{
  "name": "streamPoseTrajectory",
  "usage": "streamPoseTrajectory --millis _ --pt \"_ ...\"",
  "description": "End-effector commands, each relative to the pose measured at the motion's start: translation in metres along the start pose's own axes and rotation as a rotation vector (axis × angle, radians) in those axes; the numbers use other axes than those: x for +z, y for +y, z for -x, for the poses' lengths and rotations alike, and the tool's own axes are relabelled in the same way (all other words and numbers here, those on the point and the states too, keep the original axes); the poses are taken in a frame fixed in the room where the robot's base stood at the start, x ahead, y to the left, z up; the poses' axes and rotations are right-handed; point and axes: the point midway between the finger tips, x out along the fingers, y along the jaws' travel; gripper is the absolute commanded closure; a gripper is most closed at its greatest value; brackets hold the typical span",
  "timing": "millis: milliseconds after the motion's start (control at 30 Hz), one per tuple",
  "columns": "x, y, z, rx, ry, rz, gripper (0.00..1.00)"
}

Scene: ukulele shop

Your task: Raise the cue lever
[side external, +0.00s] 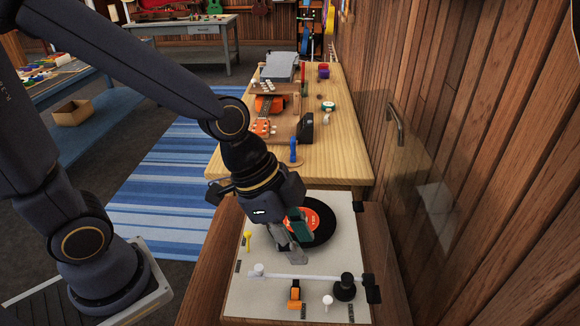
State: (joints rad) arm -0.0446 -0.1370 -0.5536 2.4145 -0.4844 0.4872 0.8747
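The turntable (243,290) has a pale top and carries a black record (324,232) with an orange-red label. A white tonearm (300,277) lies across its near part, with a black round pivot piece (345,288) at the right. Several small controls stand there: an orange lever (295,293), a white knob-topped post (327,302) and a yellow post (247,239) at the left. My gripper (298,247) points down over the record, beyond the tonearm, partly hiding the label. I cannot tell its finger gap.
A black block (373,288) sits at the turntable's right edge. A wooden wall (460,150) rises close on the right. Behind, a workbench (340,150) holds an orange ukulele (262,126), a blue stand (293,150) and a black box (306,128).

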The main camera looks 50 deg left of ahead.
Motion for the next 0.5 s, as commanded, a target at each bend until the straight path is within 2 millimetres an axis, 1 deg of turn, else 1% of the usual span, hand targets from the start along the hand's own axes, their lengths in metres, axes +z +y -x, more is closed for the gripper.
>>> streamPoseTrajectory --millis 33,100,267,367,500 --pt "0.004 0.005 -0.006 0.020 -0.016 0.004 0.67" --pt "0.008 0.007 -0.011 0.035 -0.030 0.010 0.67" --pt "0.011 0.003 -0.019 0.033 -0.036 0.026 0.67" --pt "0.011 0.004 -0.033 0.036 -0.037 0.026 0.67" --pt "0.012 0.006 -0.059 0.039 -0.037 0.022 0.67"
